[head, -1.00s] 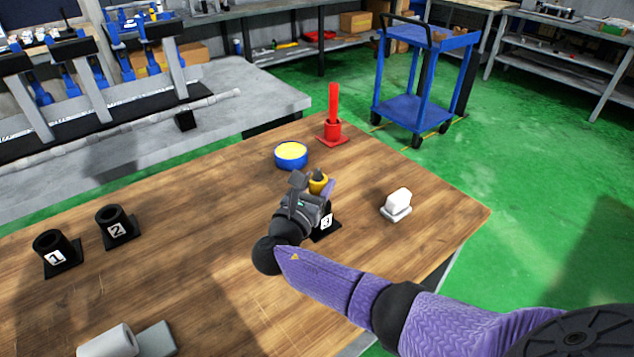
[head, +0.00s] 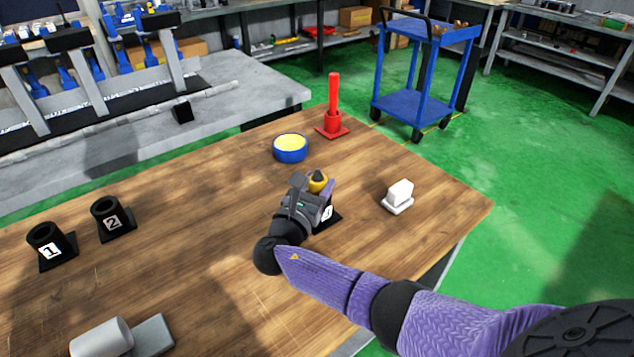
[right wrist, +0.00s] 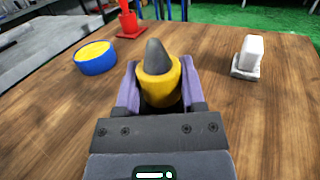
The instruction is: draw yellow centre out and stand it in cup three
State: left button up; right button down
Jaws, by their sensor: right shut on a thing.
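The yellow centre (head: 317,184), a yellow collar with a dark grey cone tip, is upright between the purple fingers of my right gripper (head: 319,188). The gripper is shut on it. In the right wrist view the yellow centre (right wrist: 158,82) stands with its tip up between both fingers. Black cup three (head: 332,218) is at the gripper, mostly hidden behind it; part of its base and white label shows. I cannot tell how far the centre's lower end is inside the cup. My left gripper is out of view.
Black cups one (head: 50,247) and two (head: 112,220) stand at the left. A blue-rimmed yellow round pad (head: 290,149), a red holder with a red rod (head: 332,115) and a white block (head: 399,196) surround the gripper. A grey cylinder (head: 102,338) lies in front.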

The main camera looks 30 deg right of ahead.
jog(key=shift+f, duration=0.25)
jog(key=shift+c, duration=0.5)
grip_release()
jog(key=p+v, duration=0.2)
jog(key=v, duration=0.7)
jog(key=shift+s+a, duration=0.25)
jog(key=shift+a, duration=0.2)
jog(key=shift+f, duration=0.1)
